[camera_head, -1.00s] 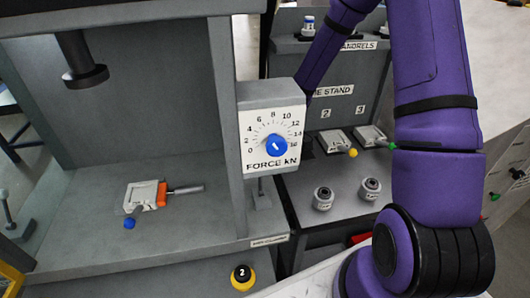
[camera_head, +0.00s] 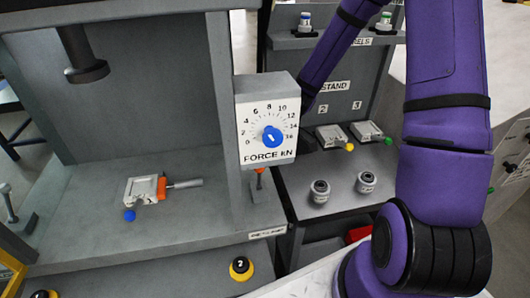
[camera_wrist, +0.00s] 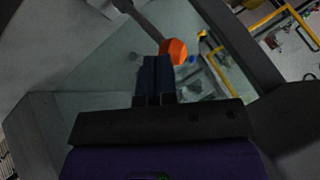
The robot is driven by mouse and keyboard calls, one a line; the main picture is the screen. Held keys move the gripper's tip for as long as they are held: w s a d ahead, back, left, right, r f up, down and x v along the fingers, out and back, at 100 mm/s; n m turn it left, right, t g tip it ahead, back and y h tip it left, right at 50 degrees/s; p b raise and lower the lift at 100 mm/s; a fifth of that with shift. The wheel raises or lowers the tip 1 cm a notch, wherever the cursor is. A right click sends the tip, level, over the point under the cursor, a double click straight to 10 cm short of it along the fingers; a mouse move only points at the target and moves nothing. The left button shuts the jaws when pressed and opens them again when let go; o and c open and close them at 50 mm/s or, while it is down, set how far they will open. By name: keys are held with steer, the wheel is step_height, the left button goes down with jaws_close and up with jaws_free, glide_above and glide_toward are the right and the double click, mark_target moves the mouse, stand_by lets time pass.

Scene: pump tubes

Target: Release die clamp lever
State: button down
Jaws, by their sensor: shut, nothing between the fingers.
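The die clamp lever appears to be the grey bar with an orange knob (camera_wrist: 173,51) in the wrist view. My gripper (camera_wrist: 155,60) is shut and empty, its dark fingertips just beside that knob; I cannot tell whether they touch. A grey die (camera_head: 141,189) with an orange part, a blue ball and a grey handle lies on the press bed. My gripper is hidden in the head view.
The force dial box (camera_head: 266,120) hangs on the column just above the lever. The stand on the right holds two grey cylinders (camera_head: 320,190) and two dies (camera_head: 331,137).

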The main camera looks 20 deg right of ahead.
steer(key=shift+s, duration=0.3)
steer(key=shift+r, duration=0.1)
stand_by(0.3)
